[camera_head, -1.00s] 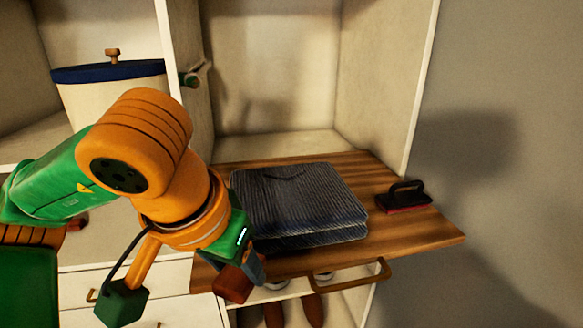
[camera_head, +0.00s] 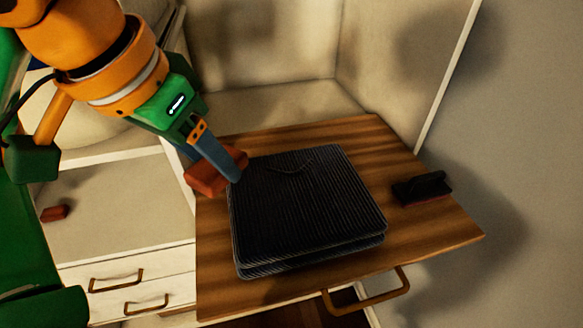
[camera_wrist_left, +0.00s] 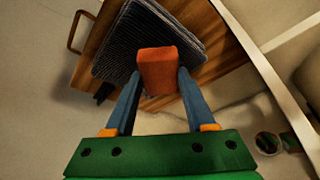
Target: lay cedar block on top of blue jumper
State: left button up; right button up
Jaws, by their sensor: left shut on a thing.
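The blue jumper (camera_head: 305,205) lies folded, dark and ribbed, on a wooden pull-out board (camera_head: 430,215). It also shows in the left wrist view (camera_wrist_left: 125,45). My left gripper (camera_head: 217,168) is shut on the reddish-brown cedar block (camera_head: 207,181). The block is at the jumper's far left corner in the head view. In the left wrist view the block (camera_wrist_left: 157,68) sits between the fingertips and overlaps the jumper's edge. I cannot tell whether it touches the jumper. My right gripper is not in view.
A black brush (camera_head: 421,187) with a red base lies on the board's right side. Another small reddish block (camera_head: 55,213) lies on the white surface at left. Cabinet walls stand behind the board. Drawers with handles (camera_head: 117,281) are at lower left.

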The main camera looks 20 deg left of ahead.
pick_arm(q)
jog(key=w+d+f, duration=0.3)
jog(key=d, duration=0.1)
jog(key=p, duration=0.1)
send_over(306, 198)
jog(key=s, duration=0.1)
jog(key=f, duration=0.6)
jog(key=shift+s+a+f, duration=0.1)
jog(key=shift+s+a, duration=0.1)
jog(key=shift+a, duration=0.05)
notch_tip(306, 198, down, 3)
jog(key=shift+d+f, duration=0.1)
jog(key=shift+f, duration=0.2)
jog(key=o, duration=1.3)
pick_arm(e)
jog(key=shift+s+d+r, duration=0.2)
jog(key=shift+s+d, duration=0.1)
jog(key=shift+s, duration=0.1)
